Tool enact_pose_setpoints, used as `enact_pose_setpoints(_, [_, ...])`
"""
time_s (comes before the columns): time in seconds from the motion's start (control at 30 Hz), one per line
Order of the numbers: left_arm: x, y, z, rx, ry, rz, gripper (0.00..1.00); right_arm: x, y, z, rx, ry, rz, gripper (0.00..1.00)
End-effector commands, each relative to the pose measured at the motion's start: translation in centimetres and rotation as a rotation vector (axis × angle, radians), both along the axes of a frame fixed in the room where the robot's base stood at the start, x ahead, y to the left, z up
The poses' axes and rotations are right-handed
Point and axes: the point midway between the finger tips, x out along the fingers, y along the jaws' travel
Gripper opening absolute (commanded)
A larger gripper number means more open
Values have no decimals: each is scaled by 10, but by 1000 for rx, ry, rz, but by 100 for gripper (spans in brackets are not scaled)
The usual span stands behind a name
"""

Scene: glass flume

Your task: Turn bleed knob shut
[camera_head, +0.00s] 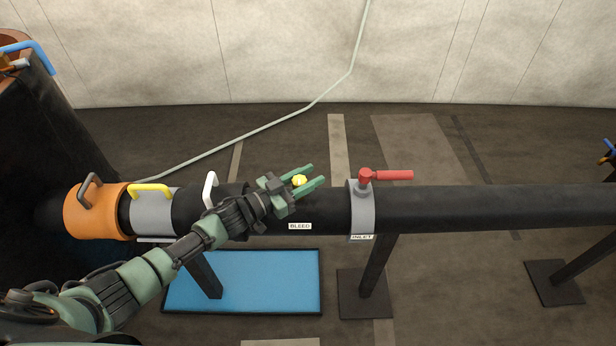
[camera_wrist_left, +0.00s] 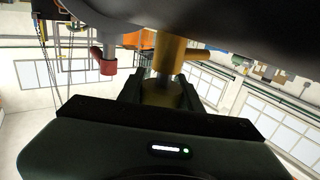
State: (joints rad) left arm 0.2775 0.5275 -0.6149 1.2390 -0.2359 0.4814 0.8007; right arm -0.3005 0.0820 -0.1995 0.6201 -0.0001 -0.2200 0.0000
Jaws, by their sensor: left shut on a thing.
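The yellow bleed knob (camera_head: 299,180) sits on top of the black pipe, just above the label reading BLEED (camera_head: 300,226). My left gripper (camera_head: 313,176) reaches in from the left with its two green fingers on either side of the knob, shut on it. In the left wrist view the yellow knob and its stem (camera_wrist_left: 168,60) stand between the dark fingers of the left gripper (camera_wrist_left: 160,92). The fingers hide part of the knob, and its turn angle cannot be told. My right gripper is not in view.
A red-handled inlet valve (camera_head: 392,175) on a grey collar stands right of the knob. White (camera_head: 209,188), yellow (camera_head: 150,189) and dark (camera_head: 88,185) handles rise from the pipe at left. A blue tray (camera_head: 262,282) lies below. The pipe (camera_head: 450,207) right of the valve is clear.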

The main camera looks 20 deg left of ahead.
Motion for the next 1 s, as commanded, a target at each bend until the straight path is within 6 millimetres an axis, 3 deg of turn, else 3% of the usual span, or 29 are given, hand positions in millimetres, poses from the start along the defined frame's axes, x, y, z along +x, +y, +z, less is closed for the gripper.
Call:
enact_pose_setpoints(0.53, [0,0,0,0,0,-27,0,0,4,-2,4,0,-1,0])
enact_pose_setpoints(0.57, [0,-1,0,0,0,-27,43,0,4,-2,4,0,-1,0])
enact_pose_setpoints(0.6, [0,-1,0,0,0,-27,54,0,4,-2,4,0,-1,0])
enact_pose_setpoints(1.0, [-4,3,0,1,-1,-27,56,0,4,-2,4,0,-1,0])
